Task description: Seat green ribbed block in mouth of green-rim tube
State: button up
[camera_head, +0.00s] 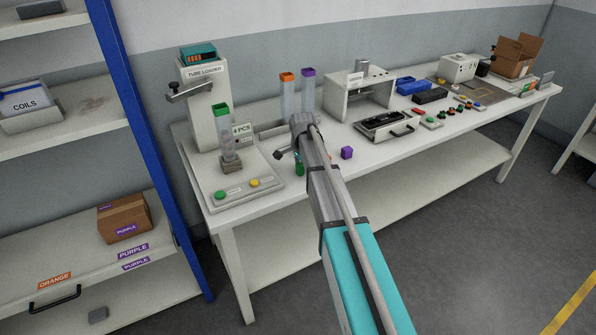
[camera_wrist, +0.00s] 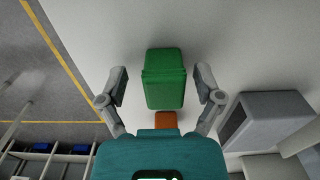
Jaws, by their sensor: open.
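The green ribbed block (camera_wrist: 164,78) is between the two fingers of my gripper (camera_wrist: 161,86) in the wrist view. The fingers are spread, with a gap on each side of the block. In the head view the green block (camera_head: 299,168) is on the bench, partly hidden by my arm, with my gripper (camera_head: 291,154) beside it. The green-rim tube (camera_head: 227,142) stands upright in the tube loader at the left of the bench. It is clear with a green square mouth at the top, and pale shapes show inside it.
An orange-rim tube (camera_head: 287,95) and a purple-rim tube (camera_head: 308,91) stand at the back. A purple block (camera_head: 347,152) lies right of my arm. An orange block (camera_wrist: 165,121) shows below the green one. A grey box (camera_wrist: 265,118) stands to the right.

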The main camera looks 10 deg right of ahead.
jog(key=c, duration=1.1)
jog(key=shift+r, duration=0.1)
jog(key=shift+c, duration=0.2)
notch_tip(320, 180, up, 3)
jog(key=p, duration=0.3)
jog(key=s+r+p, duration=0.9)
jog(key=s+p, duration=0.1)
jog(key=s, duration=0.4)
jog(key=shift+r, duration=0.4)
jog(key=shift+a, duration=0.1)
